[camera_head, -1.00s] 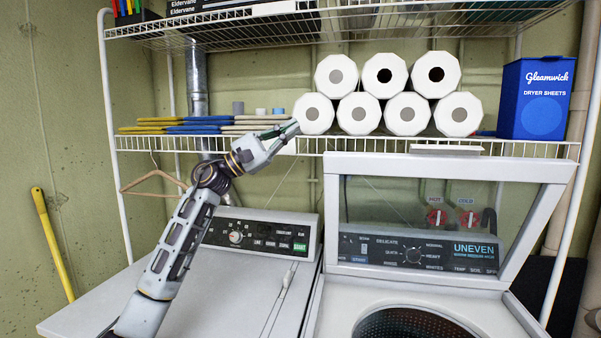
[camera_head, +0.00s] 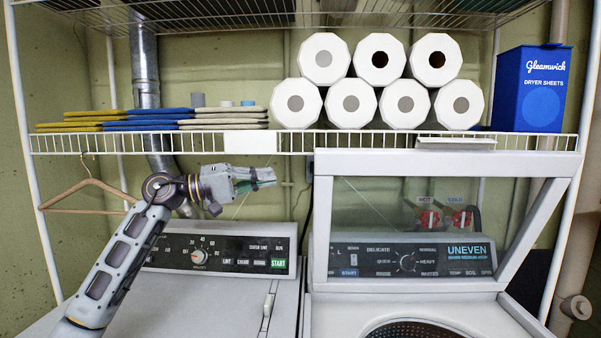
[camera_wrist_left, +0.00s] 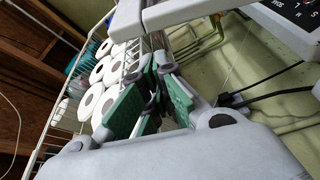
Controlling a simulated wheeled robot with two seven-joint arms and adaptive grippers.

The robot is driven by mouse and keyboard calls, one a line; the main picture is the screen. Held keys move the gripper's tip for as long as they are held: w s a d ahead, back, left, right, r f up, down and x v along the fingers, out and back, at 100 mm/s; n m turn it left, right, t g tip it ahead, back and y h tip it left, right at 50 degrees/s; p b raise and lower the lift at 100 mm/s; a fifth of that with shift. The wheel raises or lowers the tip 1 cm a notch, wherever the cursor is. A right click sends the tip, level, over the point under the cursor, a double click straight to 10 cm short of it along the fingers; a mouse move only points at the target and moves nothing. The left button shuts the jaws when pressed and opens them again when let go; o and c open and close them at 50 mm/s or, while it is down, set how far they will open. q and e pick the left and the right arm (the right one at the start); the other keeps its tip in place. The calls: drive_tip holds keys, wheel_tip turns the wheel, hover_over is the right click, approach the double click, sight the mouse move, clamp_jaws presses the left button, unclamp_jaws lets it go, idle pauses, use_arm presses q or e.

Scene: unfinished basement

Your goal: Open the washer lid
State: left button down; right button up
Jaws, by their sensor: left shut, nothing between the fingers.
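The washer lid (camera_head: 380,163) is a white frame with a clear pane, and it stands raised at the back of the washer (camera_head: 340,298). Part of the round drum opening (camera_head: 415,328) shows below it. My left gripper (camera_head: 268,177) is shut and empty. It is in the air below the wire shelf, to the left of the lid's left edge, with a gap between them in the picture. In the left wrist view its green-padded fingers (camera_wrist_left: 160,95) are close together, and a white frame bar crosses the top. My right gripper is not in view.
The dryer (camera_head: 190,300) stands left of the washer. A wire shelf (camera_head: 300,143) above holds paper rolls (camera_head: 351,103), folded cloths (camera_head: 160,118) and a blue dryer sheets box (camera_head: 530,90). A wooden hanger (camera_head: 88,183) hangs at the left. Cables hang on the wall.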

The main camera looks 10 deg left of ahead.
use_arm(q)
drive_tip(key=shift+d+r, duration=0.1)
drive_tip(key=f+p+x, duration=0.1)
drive_tip(key=p+x, duration=0.1)
drive_tip(key=x, duration=0.7)
drive_tip(key=shift+w+d+r, duration=0.15)
drive_tip(key=shift+d+r, duration=0.3)
drive_tip(key=shift+r, duration=0.05)
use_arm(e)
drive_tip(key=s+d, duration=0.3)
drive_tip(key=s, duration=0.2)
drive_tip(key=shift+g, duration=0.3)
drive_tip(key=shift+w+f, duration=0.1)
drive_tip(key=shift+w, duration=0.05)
use_arm(q)
drive_tip(key=shift+f, duration=0.1)
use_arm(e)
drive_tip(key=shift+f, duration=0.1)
